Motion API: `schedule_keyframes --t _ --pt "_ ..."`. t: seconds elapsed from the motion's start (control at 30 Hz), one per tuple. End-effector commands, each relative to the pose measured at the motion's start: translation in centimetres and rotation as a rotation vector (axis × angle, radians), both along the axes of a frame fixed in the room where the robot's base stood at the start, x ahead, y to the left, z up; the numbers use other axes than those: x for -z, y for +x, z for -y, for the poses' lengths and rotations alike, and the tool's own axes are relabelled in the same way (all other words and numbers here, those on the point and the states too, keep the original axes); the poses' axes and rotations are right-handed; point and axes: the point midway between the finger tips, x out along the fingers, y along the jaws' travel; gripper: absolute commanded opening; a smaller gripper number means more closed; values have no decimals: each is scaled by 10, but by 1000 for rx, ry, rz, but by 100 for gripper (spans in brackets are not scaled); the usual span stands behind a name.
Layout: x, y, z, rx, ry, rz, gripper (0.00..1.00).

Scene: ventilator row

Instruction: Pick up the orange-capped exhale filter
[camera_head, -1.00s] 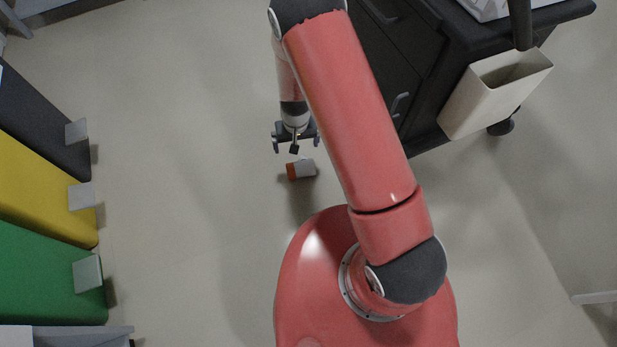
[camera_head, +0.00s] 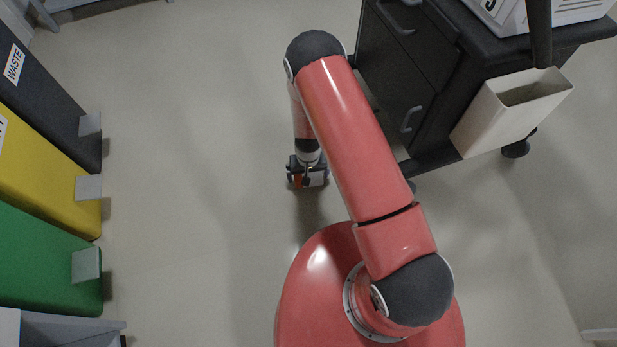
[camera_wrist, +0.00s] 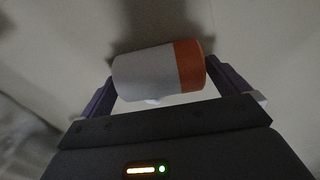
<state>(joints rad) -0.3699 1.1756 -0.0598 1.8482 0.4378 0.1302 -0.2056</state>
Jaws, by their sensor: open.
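The exhale filter is a grey-white cylinder with an orange cap, lying on its side on the floor. In the wrist view the filter (camera_wrist: 150,74) lies lengthwise between my two fingers, orange cap toward the right finger and white end toward the left. My gripper (camera_wrist: 162,88) is open around it; small gaps seem to show at the ends, but contact is hard to tell. In the head view my gripper (camera_head: 308,180) is down over the filter, and only a bit of the orange cap (camera_head: 297,181) shows between the fingers.
A dark cart (camera_head: 400,85) with a beige bin (camera_head: 510,110) on its side stands right of my arm. Black, yellow (camera_head: 40,175) and green (camera_head: 40,260) waste bins with grey pedals line the left. The floor between is clear.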

Motion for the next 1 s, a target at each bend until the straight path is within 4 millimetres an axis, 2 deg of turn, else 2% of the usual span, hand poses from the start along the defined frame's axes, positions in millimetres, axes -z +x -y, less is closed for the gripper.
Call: schedule_keyframes --t 0.1,0.4,0.77,0.87,1.0 --pt "0 0 0 0 0 0 97" --pt "-1 0 0 0 0 0 58" --pt "-8 0 0 0 0 1 57" --pt "-19 1 -1 0 1 2 57" --pt "-46 1 -1 0 1 3 57"
